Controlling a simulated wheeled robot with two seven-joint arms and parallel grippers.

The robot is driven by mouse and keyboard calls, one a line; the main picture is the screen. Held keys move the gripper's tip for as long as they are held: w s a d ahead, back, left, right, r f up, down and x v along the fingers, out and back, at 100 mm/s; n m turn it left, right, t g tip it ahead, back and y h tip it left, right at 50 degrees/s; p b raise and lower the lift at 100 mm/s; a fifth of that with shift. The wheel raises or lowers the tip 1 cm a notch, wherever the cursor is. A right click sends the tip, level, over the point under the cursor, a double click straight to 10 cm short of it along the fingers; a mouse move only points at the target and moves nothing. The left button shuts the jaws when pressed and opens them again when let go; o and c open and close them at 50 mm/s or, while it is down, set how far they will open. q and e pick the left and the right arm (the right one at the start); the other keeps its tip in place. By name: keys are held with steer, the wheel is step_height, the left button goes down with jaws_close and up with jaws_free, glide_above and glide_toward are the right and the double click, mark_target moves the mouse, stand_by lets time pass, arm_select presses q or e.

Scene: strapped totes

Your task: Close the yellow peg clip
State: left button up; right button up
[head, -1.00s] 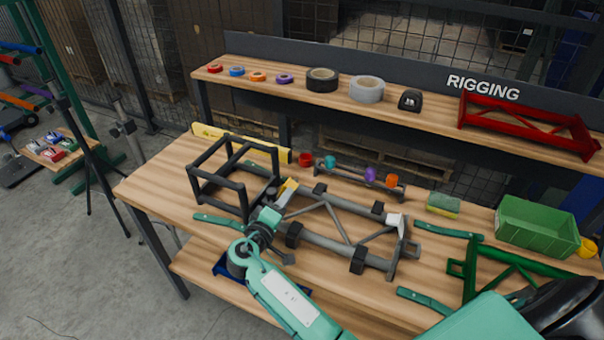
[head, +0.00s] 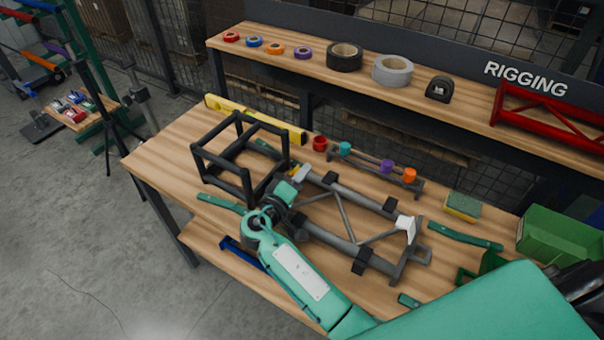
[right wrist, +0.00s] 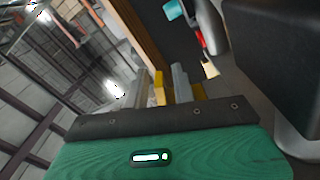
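A grey tube frame (head: 343,215) with black straps lies on the workbench. The yellow peg clip (head: 297,173) shows as a small yellow patch at its far left end, right at my right gripper (head: 300,177). The gripper and wrist partly hide it, so I cannot tell whether it is open or closed. In the right wrist view, yellow parts (right wrist: 160,88) show between and beside the grey fingers of my right gripper (right wrist: 163,85). The fingers stand a little apart; I cannot tell whether they press on the yellow. A white clip (head: 406,223) is at the frame's right end. My left gripper is not in view.
A black cube frame (head: 246,180) stands close left of my right gripper. A rack with coloured caps (head: 387,168) lies behind the tube frame. A yellow level (head: 255,118), a sponge (head: 463,206) and a green bin (head: 560,240) are also on the bench. Rolls of tape line the shelf.

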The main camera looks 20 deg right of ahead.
jaws_close()
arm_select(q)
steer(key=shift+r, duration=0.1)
arm_select(e)
steer(key=shift+r, duration=0.1)
